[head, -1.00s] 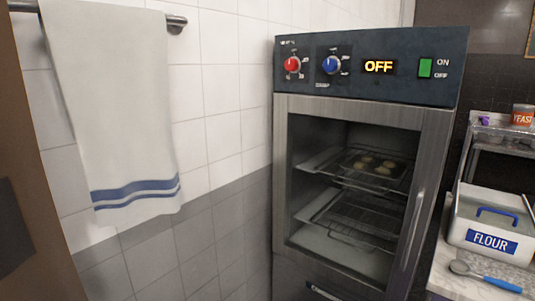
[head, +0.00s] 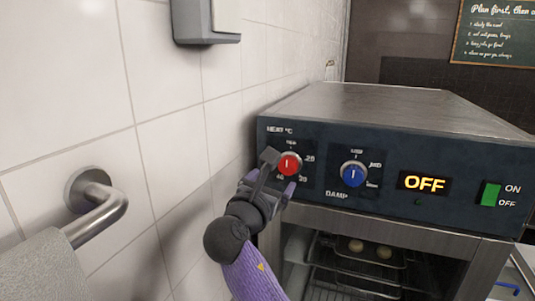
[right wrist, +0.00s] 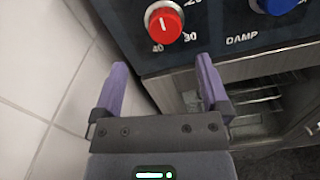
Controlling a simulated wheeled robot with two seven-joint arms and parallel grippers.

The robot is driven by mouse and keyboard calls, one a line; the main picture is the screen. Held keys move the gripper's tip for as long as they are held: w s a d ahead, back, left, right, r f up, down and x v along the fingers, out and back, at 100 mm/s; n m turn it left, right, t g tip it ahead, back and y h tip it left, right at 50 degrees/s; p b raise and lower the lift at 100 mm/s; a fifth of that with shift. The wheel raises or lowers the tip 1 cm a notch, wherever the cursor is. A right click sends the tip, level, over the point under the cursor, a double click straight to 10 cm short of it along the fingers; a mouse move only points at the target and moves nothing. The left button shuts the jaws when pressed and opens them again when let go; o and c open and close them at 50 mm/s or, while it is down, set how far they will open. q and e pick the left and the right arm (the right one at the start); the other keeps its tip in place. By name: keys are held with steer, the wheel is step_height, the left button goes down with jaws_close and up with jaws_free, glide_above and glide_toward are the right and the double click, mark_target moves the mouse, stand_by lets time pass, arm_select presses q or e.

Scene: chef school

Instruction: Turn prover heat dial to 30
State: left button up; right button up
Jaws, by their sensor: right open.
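The red heat dial (head: 290,163) is at the left of the prover's dark control panel, its white mark pointing roughly up. Labels 25, 30 and 40 sit around it, 30 at its lower right. It also shows at the top of the right wrist view (right wrist: 164,22). My right gripper (head: 278,174) is open and empty, with one finger on each side of the dial's lower area in the head view. In the right wrist view the dial lies beyond the purple fingertips (right wrist: 160,68); contact cannot be told. My left gripper is not in view.
The blue damp dial (head: 354,174) is right of the heat dial. The display (head: 424,183) reads OFF, beside a green switch (head: 491,194). A tiled wall (head: 165,150) runs close on the left, with a towel rail (head: 100,208) and towel (head: 40,270).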

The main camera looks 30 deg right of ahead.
mark_target(287, 166)
steer(key=d, duration=0.2)
steer(key=w+d+p, duration=0.1)
steer(key=shift+d+r, duration=0.2)
steer(key=shift+r, duration=0.1)
steer(key=w+d, duration=0.3)
steer(key=shift+w+f, duration=0.3)
steer(key=shift+f, duration=0.05)
steer(key=shift+s, duration=0.1)
steer(key=c, duration=1.3)
